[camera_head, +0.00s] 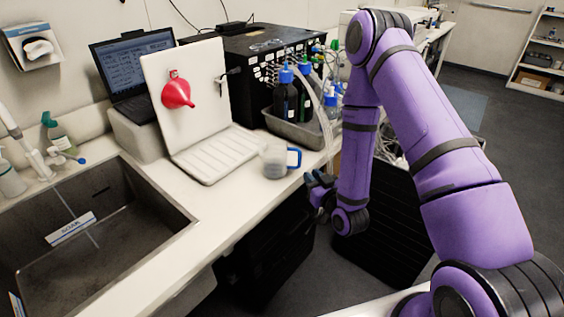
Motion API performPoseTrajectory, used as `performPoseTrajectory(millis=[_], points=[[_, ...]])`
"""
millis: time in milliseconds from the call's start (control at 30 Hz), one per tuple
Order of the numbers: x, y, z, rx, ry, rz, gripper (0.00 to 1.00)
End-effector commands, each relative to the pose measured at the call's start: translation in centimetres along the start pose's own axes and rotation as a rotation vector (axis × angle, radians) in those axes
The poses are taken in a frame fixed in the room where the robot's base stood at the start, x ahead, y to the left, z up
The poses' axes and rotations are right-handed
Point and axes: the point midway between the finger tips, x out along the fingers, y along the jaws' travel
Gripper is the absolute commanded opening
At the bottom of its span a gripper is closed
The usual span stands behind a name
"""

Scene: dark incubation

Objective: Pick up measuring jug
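The measuring jug (274,162) is a clear, greyish cup with a blue handle on its right side. It stands upright on the white counter near the front edge, just right of the white drying board. My gripper (318,186) is at the end of my purple arm, a little right of and in front of the jug, beyond the counter's edge. It appears apart from the jug. The fingers are dark and small against a dark background, so I cannot tell whether they are open or shut.
A white drying board (208,163) with a red funnel (178,93) stands left of the jug. A grey tray (291,131) with blue-capped bottles (285,97) is behind it. A sink (95,235) is at the left. Some bare counter (240,190) lies in front of the board.

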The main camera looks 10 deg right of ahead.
Motion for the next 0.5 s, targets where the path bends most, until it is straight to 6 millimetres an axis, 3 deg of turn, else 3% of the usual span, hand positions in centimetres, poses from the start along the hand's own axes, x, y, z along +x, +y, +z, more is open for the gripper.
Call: performPoseTrajectory(millis=[300, 500], points=[[4.4, 0.0, -0.2, -0.001, 0.005, 0.0, 0.2], [5.6, 0.1, -0.2, 0.0, 0.003, 0.0, 0.2]])
